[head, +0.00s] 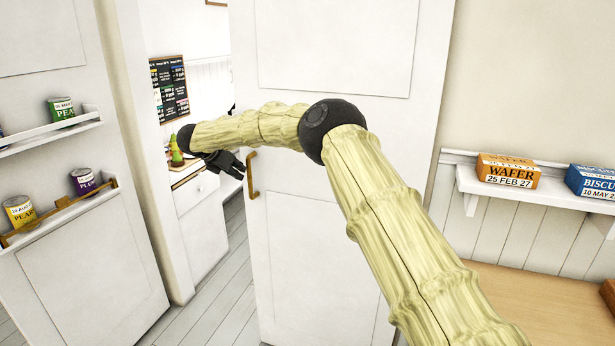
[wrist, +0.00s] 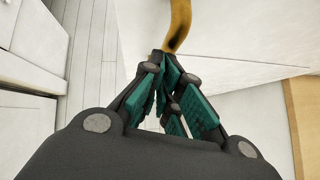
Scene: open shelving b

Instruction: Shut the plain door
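The plain door (head: 330,160) is a white panelled door in the middle of the head view, standing open with a gap on its left. Its brass handle (head: 253,178) is on the door's left edge. My gripper (head: 240,170) is just left of the handle, over the gap. In the wrist view the handle (wrist: 179,25) is just beyond my gripper's fingertips (wrist: 165,62). The teal-padded fingers converge and look shut, with nothing seen between them. I cannot tell whether the tips touch the handle.
Another white door (head: 90,240) on the left carries racks of cans, including a green can (head: 61,109) and a purple can (head: 83,181). A counter (head: 198,205) shows through the gap. On the right, a wall shelf (head: 530,186) holds boxes above a wooden surface (head: 545,305).

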